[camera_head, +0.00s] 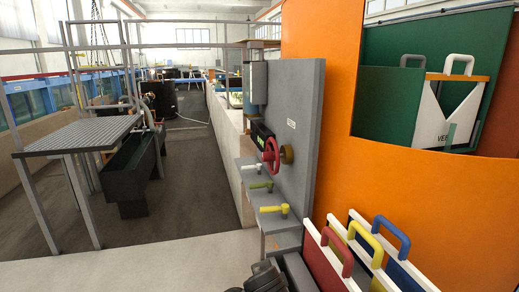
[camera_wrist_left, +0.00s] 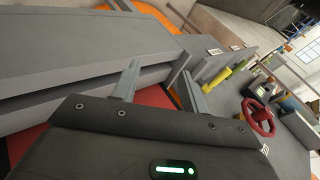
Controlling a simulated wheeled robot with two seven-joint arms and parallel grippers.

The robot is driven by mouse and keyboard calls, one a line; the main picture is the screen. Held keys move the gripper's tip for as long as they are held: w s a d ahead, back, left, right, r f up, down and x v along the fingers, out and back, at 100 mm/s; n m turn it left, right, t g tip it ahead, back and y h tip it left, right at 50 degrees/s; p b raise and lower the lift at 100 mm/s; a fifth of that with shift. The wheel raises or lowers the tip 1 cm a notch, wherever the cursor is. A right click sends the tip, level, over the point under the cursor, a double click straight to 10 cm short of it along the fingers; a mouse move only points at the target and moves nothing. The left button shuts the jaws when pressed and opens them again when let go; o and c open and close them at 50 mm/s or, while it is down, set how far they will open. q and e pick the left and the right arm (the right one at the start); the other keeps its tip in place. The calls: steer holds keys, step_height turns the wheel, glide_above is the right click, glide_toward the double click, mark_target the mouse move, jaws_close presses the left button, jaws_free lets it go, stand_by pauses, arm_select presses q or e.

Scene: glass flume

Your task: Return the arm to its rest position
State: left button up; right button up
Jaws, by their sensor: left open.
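My left gripper (camera_wrist_left: 160,70) shows in the left wrist view with its two grey fingers well apart. I see nothing held between them. Broad grey plates lie just beyond and to the left of the fingers, and a red surface (camera_wrist_left: 155,97) shows between the fingers. The right finger is close to the grey panel's edge in the picture; I cannot tell whether they touch. In the head view only dark arm parts of mine show at the bottom edge, and the left fingers are not visible there. My right gripper is in neither view.
A grey panel (camera_head: 302,120) carries a red handwheel (camera_head: 271,155) and several levers, including a yellow one (camera_head: 272,209). Plates with red, yellow and blue handles (camera_head: 391,238) stand at lower right, by an orange wall (camera_head: 325,70). Open floor (camera_head: 190,190) lies left.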

arm_select(q)
steer(key=s+a+f+n+g+h, duration=0.1)
steer(key=s+a+f+n+g, duration=0.15)
steer(key=s+a+f, duration=0.4)
steer(key=s+a+f+n+g, duration=0.1)
steer(key=s+a+f+n, duration=0.2)
steer(key=s+a, duration=0.45)
steer(key=s+a+f+n+g+y, duration=0.1)
steer(key=s+a+f+n, duration=0.2)
steer(key=s+a, duration=0.45)
steer(key=s+a+f+n+g, duration=0.1)
steer(key=s+a+f+n, duration=0.3)
steer(key=s, duration=0.6)
step_height(320, 180, down, 25)
steer(key=s+a, duration=0.2)
steer(key=s+a+f+g, duration=0.2)
steer(key=s+f, duration=1.4)
steer(key=shift+a+m+y, duration=0.2)
steer(key=shift+m+y, duration=0.1)
steer(key=shift+m, duration=0.05)
